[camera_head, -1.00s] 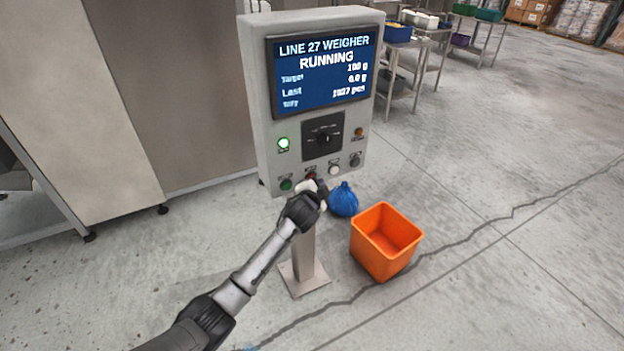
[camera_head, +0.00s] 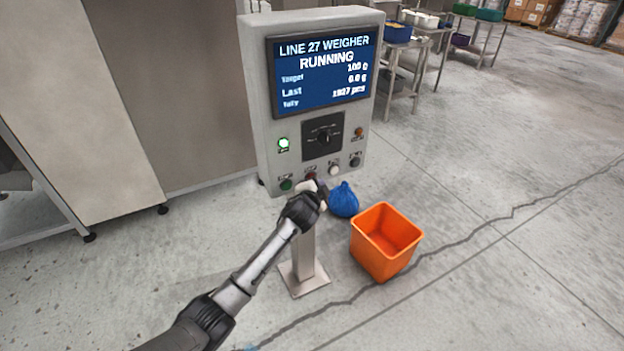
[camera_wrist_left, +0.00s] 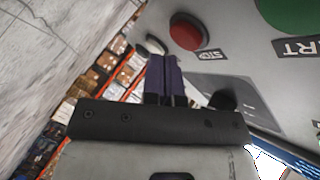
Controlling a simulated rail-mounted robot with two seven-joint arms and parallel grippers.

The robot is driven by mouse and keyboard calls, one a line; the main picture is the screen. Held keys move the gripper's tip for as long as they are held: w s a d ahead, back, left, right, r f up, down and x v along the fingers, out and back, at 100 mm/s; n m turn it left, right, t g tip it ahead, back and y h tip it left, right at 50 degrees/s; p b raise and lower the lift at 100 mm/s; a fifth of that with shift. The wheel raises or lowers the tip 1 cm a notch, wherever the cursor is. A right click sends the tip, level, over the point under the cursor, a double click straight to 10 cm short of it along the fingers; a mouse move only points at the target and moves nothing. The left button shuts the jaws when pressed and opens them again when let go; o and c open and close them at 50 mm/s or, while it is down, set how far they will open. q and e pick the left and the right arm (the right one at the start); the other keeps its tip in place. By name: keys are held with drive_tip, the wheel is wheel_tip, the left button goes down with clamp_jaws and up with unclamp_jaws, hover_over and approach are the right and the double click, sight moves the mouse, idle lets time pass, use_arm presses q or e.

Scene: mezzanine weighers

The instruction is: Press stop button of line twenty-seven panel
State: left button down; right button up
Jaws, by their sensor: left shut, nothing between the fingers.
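The line 27 panel (camera_head: 262,110) is a grey box on a post, and its screen (camera_head: 322,75) reads LINE 27 WEIGHER, RUNNING. The red stop button (camera_wrist_left: 187,32), beside a STOP label, shows clearly in the left wrist view. That gripper is shut and empty at the panel's lower edge. Its dark fingertips (camera_wrist_left: 163,58) appear just beside the red button in the wrist view; I cannot tell contact. The green start button (camera_head: 286,185) is left of it. My right gripper is not in view.
A white button (camera_head: 334,170), a dark button (camera_head: 355,161), a selector knob (camera_head: 323,138) and a lit green lamp (camera_head: 283,144) are close by on the panel.

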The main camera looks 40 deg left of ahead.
use_arm(q)
drive_tip(key=shift+w+a, duration=0.1)
drive_tip(key=shift+a, duration=0.15)
idle(0.4)
drive_tip(key=shift+w+a, duration=0.1)
drive_tip(key=shift+a, duration=0.15)
idle(0.5)
drive_tip(key=shift+w+a+p, duration=0.1)
drive_tip(key=shift+a+p, duration=0.2)
idle(0.3)
drive_tip(key=shift+d, duration=0.1)
idle(0.3)
drive_tip(key=shift+s+d+p, duration=0.3)
drive_tip(key=shift+d+p, duration=0.2)
drive_tip(key=shift+d, duration=0.15)
drive_tip(key=d, duration=0.1)
drive_tip(key=s+d+p, duration=0.1)
drive_tip(key=d, duration=0.1)
drive_tip(key=d+p, duration=0.1)
drive_tip(key=shift+s+d, duration=0.35)
drive_tip(key=shift+s, duration=0.05)
